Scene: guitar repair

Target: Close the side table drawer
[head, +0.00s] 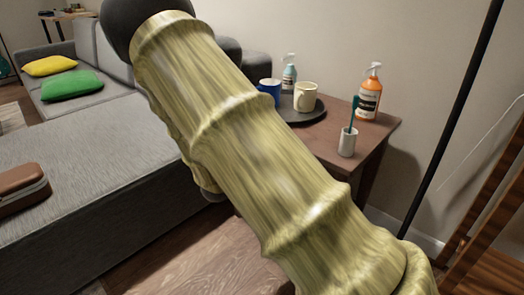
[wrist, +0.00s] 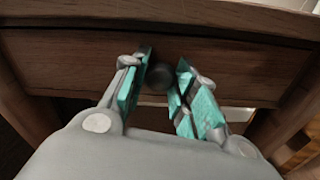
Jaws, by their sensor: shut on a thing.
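The side table (head: 380,134) is brown wood and stands against the wall in the head view. Its drawer is hidden there behind my arm. In the wrist view the drawer front (wrist: 235,70) spans the picture below the table top's edge, between two legs. A round dark knob (wrist: 157,78) sits in the middle of the drawer front. My gripper (wrist: 163,68), with teal finger pads, has one finger on each side of the knob and is shut on it. I cannot tell how far the drawer stands out.
On the table top are a dark tray (head: 300,114) with a blue mug (head: 269,89) and a cream mug (head: 306,96), an orange pump bottle (head: 369,98) and a white toothbrush cup (head: 347,143). A grey sofa (head: 110,170) stands left; a dark pole (head: 455,110) stands right.

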